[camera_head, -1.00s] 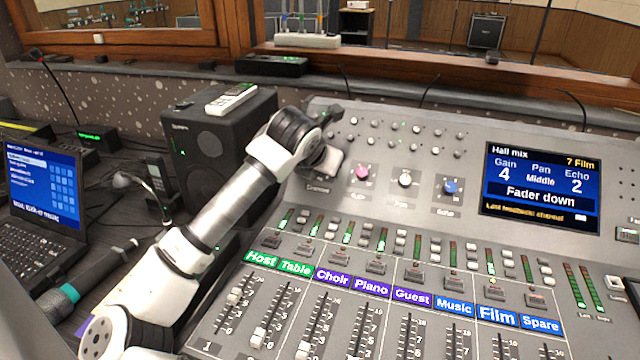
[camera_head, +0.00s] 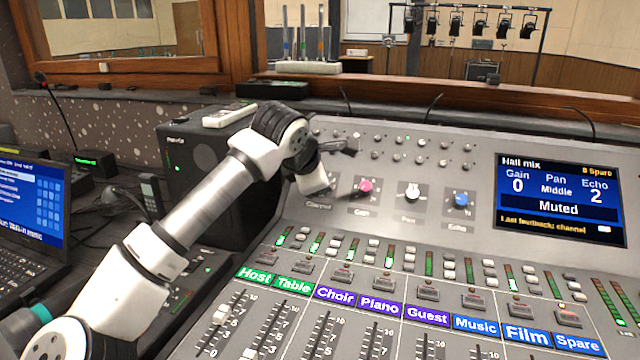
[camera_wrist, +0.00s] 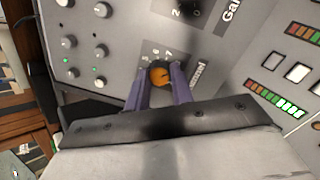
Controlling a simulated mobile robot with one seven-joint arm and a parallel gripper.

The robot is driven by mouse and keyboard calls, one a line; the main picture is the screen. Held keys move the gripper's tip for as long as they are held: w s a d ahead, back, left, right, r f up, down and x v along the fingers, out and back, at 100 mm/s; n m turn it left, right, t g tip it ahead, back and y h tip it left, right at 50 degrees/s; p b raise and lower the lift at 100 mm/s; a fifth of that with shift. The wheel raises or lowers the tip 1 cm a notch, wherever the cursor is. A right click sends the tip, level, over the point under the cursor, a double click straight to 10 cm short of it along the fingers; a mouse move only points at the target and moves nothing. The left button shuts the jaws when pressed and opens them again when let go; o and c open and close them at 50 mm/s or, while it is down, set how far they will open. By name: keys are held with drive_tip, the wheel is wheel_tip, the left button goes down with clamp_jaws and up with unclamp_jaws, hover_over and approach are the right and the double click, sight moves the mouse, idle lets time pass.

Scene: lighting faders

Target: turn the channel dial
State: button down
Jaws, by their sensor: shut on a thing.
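The channel dial (camera_wrist: 158,74) is an orange knob on the mixing desk's grey panel, with numbers around it, seen in the wrist view. My gripper (camera_wrist: 160,80) is shut on it, one purple finger on each side. In the head view my gripper (camera_head: 318,186) covers the dial, just above the "Channel" label. The desk's screen (camera_head: 558,197) reads "Hall mix", "8 Spare", Gain 0, Pan Middle, Echo 2 and "Muted".
Right of my gripper are the pink gain knob (camera_head: 365,186), white pan knob (camera_head: 412,190) and blue echo knob (camera_head: 460,199). Small knobs line the panel above. Faders and coloured labels lie in front. A black speaker (camera_head: 205,160) stands left, behind my arm.

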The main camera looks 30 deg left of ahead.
drive_tip(key=shift+m, duration=0.7)
drive_tip(key=c, duration=1.2)
unclamp_jaws()
drive_tip(key=v, duration=1.3)
drive_tip(key=shift+s+r+b, duration=0.3)
